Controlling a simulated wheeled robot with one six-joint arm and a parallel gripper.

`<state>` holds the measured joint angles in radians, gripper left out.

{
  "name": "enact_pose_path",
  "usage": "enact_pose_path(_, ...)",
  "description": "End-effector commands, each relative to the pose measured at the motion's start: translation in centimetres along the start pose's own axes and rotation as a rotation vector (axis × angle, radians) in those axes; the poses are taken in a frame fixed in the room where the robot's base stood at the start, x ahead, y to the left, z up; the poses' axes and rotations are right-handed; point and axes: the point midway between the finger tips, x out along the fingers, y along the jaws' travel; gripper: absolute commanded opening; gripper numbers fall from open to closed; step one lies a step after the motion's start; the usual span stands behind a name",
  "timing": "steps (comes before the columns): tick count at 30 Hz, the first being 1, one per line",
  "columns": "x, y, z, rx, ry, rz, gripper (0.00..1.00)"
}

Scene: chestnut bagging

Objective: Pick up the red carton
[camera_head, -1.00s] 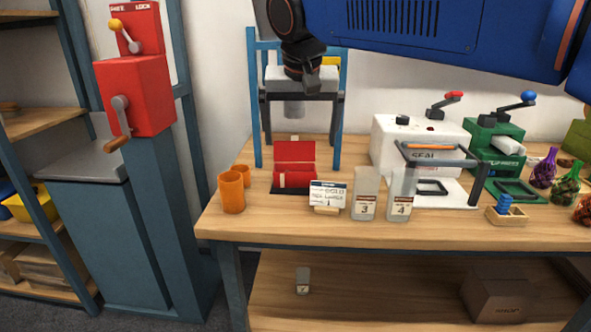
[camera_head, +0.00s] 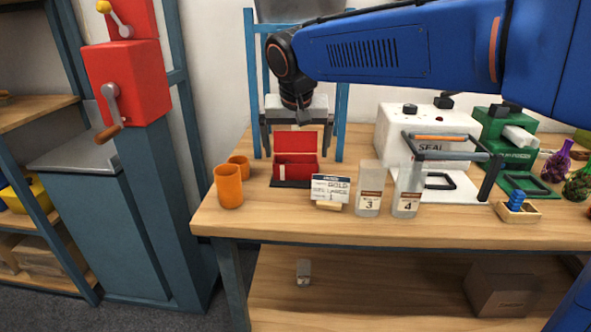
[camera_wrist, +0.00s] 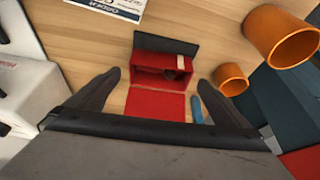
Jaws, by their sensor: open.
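The red carton (camera_head: 296,166) stands on the wooden table on a dark base, with its lid raised at the back and its top open. In the wrist view the carton (camera_wrist: 162,67) lies ahead of and between the two fingers, its red flap toward me. Something dark shows inside it, but I cannot tell what. My gripper (camera_wrist: 158,90) is open, with its dark fingers spread to either side and apart from the carton. In the head view my gripper (camera_head: 297,112) hangs above and behind the carton, in front of the blue frame; its fingertips are hard to make out there.
Two orange cups (camera_head: 229,187) stand left of the carton. A label card (camera_head: 329,188) and clear containers (camera_head: 369,187) stand close in front and right. A blue upright frame (camera_head: 342,115) rises behind. A white sealer (camera_head: 424,140) is to the right.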

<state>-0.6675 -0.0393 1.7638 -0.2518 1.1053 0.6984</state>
Motion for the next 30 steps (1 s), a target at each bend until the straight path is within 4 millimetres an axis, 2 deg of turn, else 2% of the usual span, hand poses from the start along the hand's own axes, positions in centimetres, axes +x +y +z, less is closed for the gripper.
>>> enact_pose_path(3,1.1,0.0,0.0,0.000,-0.001,0.001,1.00)
enact_pose_path(11,2.3,-0.1,0.1,0.000,0.000,0.000,1.00)
enact_pose_path(21,6.4,-0.2,0.4,0.000,-0.001,0.001,1.00)
enact_pose_path(28,6.5,-0.2,0.4,0.000,0.000,0.000,1.00)
enact_pose_path(30,6.5,-0.2,0.4,0.000,0.000,0.000,0.83)
